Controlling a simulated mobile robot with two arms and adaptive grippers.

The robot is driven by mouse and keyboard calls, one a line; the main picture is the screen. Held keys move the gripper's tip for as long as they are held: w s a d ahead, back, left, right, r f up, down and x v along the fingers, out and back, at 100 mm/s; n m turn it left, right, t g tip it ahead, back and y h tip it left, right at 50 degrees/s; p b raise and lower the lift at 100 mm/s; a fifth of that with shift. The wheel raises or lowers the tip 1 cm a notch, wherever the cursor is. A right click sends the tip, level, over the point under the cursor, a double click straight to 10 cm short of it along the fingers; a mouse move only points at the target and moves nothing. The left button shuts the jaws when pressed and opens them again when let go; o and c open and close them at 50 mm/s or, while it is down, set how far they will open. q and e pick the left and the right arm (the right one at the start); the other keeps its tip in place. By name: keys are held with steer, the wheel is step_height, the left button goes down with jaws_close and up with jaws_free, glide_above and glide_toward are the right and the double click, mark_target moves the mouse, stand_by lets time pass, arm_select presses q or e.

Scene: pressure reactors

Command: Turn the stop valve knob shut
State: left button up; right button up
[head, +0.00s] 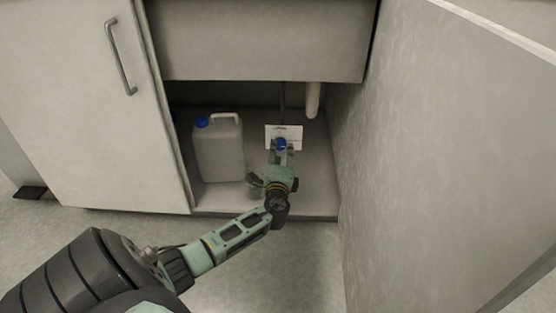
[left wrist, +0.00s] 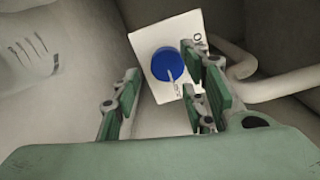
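The stop valve knob is a round blue knob (head: 281,143) in front of a white label plate (head: 296,131) at the back of the open cabinet. In the left wrist view the knob (left wrist: 166,63) has a pale pointer mark directed down and slightly right. The plate (left wrist: 146,47) has dark lettering at its upper right and near the pointer, too small to read fully. My left gripper (head: 282,149) reaches into the cabinet. Its fingers (left wrist: 162,78) are apart, with the knob showing ahead between them, nearer the right finger. I cannot tell whether they touch it. My right gripper is out of view.
A whitish jug with a blue cap (head: 219,150) stands left of my gripper inside the cabinet. A pale drain pipe (head: 313,100) hangs to the right of the plate. The open door (head: 440,150) blocks the right side; the closed door (head: 85,110) is left.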

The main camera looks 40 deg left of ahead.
arm_select(q)
steer(key=v, duration=0.8)
steer(key=shift+s, duration=0.3)
steer(key=shift+d, duration=0.15)
